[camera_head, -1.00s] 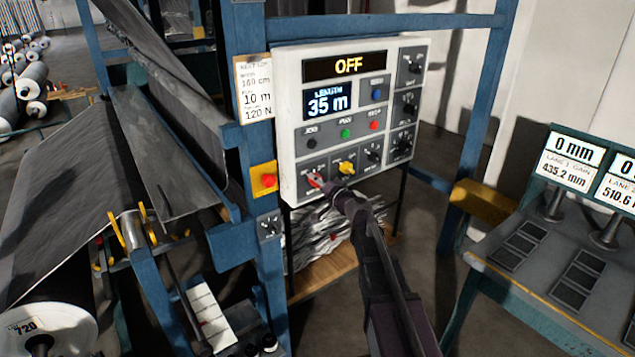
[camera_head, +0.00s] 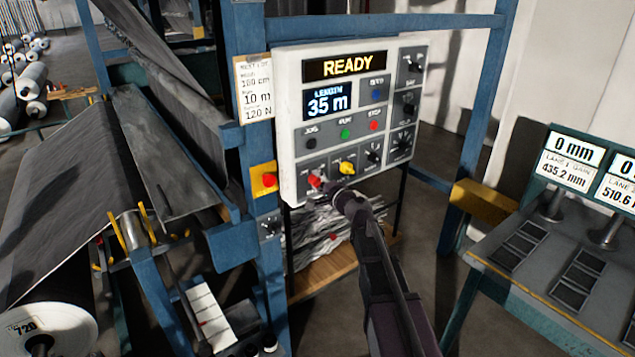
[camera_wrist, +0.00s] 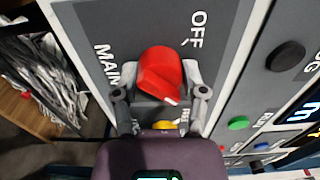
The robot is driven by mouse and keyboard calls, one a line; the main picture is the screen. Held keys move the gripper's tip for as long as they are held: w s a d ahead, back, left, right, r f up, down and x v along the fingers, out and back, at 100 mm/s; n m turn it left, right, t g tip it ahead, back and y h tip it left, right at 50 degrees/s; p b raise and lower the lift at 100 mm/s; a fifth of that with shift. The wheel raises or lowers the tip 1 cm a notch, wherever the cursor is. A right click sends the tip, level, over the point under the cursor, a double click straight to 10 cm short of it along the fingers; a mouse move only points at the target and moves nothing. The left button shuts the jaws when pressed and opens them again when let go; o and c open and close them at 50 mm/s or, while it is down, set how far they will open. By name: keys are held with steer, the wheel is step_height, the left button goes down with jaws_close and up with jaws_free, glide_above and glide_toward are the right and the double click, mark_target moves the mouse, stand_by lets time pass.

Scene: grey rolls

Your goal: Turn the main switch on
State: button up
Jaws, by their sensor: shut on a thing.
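The red main switch (camera_wrist: 160,76) fills the middle of the wrist view, with MAIN and OFF lettered beside it. My gripper (camera_wrist: 160,92) is shut on it, with a finger on each side of the knob. In the head view the red switch (camera_head: 315,181) is at the lower left of the white control panel (camera_head: 291,130), and my gripper (camera_head: 325,187) reaches it from the lower right. The panel's upper display (camera_head: 346,66) reads READY. The length display (camera_head: 328,103) reads 35 m.
A yellow selector (camera_head: 346,168) sits just right of the red switch. A red button on a yellow box (camera_head: 268,180) is left of the panel. Blue frame posts (camera_head: 480,120) stand on both sides. A desk with keypads (camera_head: 560,290) is at the right.

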steer(key=shift+w, duration=0.1)
steer(key=o, duration=1.2)
steer(key=shift+c, duration=0.2)
steer(key=v, duration=1.2)
